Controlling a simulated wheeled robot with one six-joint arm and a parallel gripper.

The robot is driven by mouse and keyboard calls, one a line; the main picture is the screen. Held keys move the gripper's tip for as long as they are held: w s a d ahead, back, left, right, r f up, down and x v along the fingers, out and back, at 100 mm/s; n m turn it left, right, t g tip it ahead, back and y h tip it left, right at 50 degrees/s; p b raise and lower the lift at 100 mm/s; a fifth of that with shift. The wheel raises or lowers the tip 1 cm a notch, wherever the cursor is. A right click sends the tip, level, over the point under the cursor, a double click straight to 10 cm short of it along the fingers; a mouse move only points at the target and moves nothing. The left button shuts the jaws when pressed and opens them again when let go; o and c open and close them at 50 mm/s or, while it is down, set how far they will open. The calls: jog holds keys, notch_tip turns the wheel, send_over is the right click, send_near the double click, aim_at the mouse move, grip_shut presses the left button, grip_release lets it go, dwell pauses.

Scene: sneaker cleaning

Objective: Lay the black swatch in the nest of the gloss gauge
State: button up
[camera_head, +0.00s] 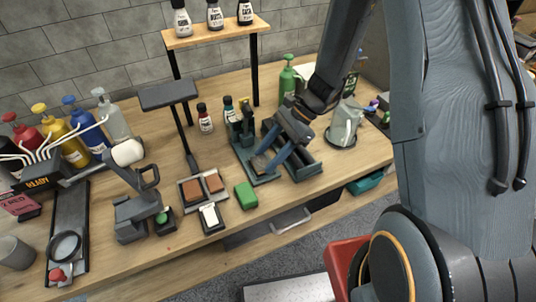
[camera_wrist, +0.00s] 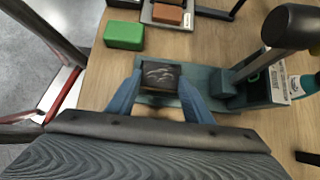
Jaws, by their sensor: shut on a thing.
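The black swatch (camera_wrist: 161,76) is a small dark square with pale streaky reflections. In the wrist view it lies between the two blue fingers of my gripper (camera_wrist: 160,84), which is shut on it. The gloss gauge (camera_wrist: 225,88) is a teal device with a flat base, an upright part and a dark rounded knob. The swatch is over the flat front of its base, and the nest under it is hidden. In the head view my gripper (camera_head: 266,163) reaches down over the gauge base (camera_head: 265,180). I cannot tell whether the swatch touches the base.
A green block (camera_head: 246,195) lies just left of the gauge. A dark open tray (camera_head: 305,168) is close on the right, with a grey pitcher (camera_head: 345,122) beyond.

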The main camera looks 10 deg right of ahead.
jog(key=shift+r+p, duration=0.35)
dwell(1.9)
jog(key=shift+f, duration=0.45)
jog(key=shift+r, duration=0.25)
jog(key=shift+r+p, duration=0.2)
jog(key=shift+p, duration=0.15)
jog(key=shift+w, duration=0.1)
dwell(0.7)
jog(key=shift+f, duration=0.45)
dwell(1.2)
